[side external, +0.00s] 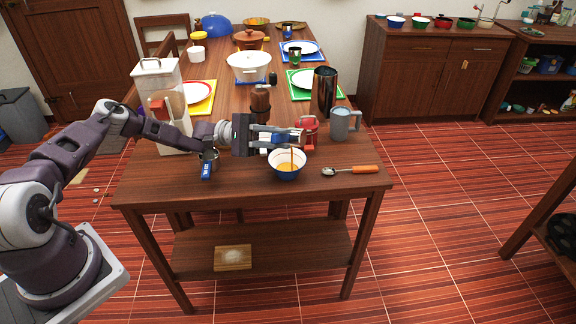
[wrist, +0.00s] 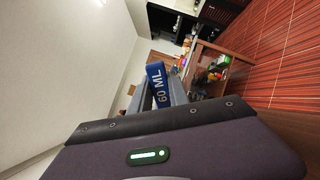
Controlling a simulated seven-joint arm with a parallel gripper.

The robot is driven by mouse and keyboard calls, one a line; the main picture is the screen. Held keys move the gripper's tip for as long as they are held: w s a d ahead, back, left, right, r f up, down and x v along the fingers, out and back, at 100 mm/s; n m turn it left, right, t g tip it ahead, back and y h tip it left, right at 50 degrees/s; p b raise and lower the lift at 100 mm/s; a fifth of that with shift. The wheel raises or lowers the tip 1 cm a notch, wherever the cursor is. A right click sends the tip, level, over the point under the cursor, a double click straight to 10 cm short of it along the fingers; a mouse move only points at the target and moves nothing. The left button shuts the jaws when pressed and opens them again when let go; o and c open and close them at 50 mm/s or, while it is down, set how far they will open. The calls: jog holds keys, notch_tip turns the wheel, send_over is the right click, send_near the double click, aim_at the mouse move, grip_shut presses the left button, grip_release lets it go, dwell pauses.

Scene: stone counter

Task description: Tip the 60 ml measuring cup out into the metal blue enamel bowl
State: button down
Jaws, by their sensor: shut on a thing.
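My gripper (side external: 298,137) is shut on the blue handle of the 60 ml measuring cup (wrist: 157,84). The handle, marked "60 ML", shows in the wrist view; the cup's own body is hard to make out in the side view. The blue enamel bowl (side external: 287,174), white inside, stands upright on the table below my fingertips. A thin orange-brown stream or streak runs from beside the fingertips down into the bowl. Orange-yellow stuff lies in the bowl's bottom. The bowl is out of sight in the wrist view.
Another small metal cup with a blue handle (side external: 207,170) sits left of the bowl. A red lantern-like item (side external: 309,132), a grey mug (side external: 343,126) and a dark tall pitcher (side external: 324,90) stand behind right. An orange-handled spoon (side external: 352,170) lies right. The front edge is clear.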

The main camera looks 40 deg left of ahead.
jog(key=shift+s+a+r+t+h, duration=0.1)
jog(key=shift+a+r+t+h, duration=0.1)
jog(key=shift+r+h, duration=0.4)
jog(key=shift+a+r+t+h, duration=0.1)
jog(key=shift+a+r+h, duration=0.15)
jog(key=shift+r, duration=0.65)
jog(key=shift+s+a+r+t+h, duration=0.1)
jog(key=shift+a+r+h, duration=0.1)
jog(key=shift+r+h, duration=0.4)
jog(key=w+d+f+g+y+b, duration=0.1)
jog(key=w+d+f+g+y, duration=0.1)
jog(key=d+f+y, duration=0.4)
jog(key=w+d+f+g+y+b, duration=0.2)
jog(key=d+f+g+y, duration=0.2)
jog(key=d+y, duration=0.5)
notch_tip(320, 180, down, 3)
jog(key=y, duration=0.7)
jog(key=shift+w+d+r, duration=0.15)
jog(key=shift+d, duration=0.05)
dwell(0.5)
